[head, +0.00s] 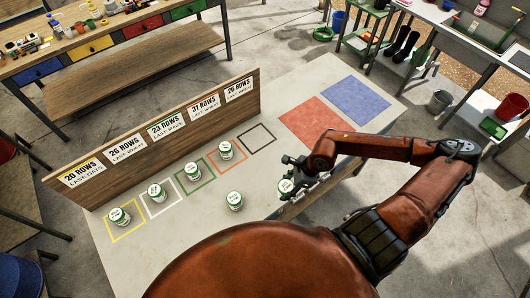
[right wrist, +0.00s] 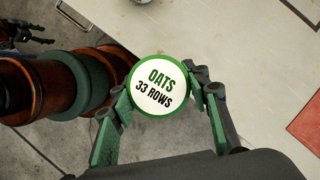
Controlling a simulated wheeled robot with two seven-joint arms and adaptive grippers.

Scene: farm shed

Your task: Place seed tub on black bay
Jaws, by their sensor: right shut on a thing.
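My right gripper (head: 288,187) is shut on a white seed tub (head: 285,186) with a green-rimmed lid, near the table's front edge. In the right wrist view the lid of this tub (right wrist: 158,86) reads "OATS 33 ROWS", and the fingers are on both sides of it. The black bay (head: 257,138) is an empty dark square outline on the table, up and left of the gripper.
Similar tubs stand in the yellow (head: 119,217), white (head: 157,193), green (head: 193,172) and orange (head: 225,150) bays. Another tub (head: 235,201) stands loose in front of them. A wooden sign board (head: 160,150) runs behind the bays. Red (head: 316,121) and blue (head: 356,100) mats lie clear at right.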

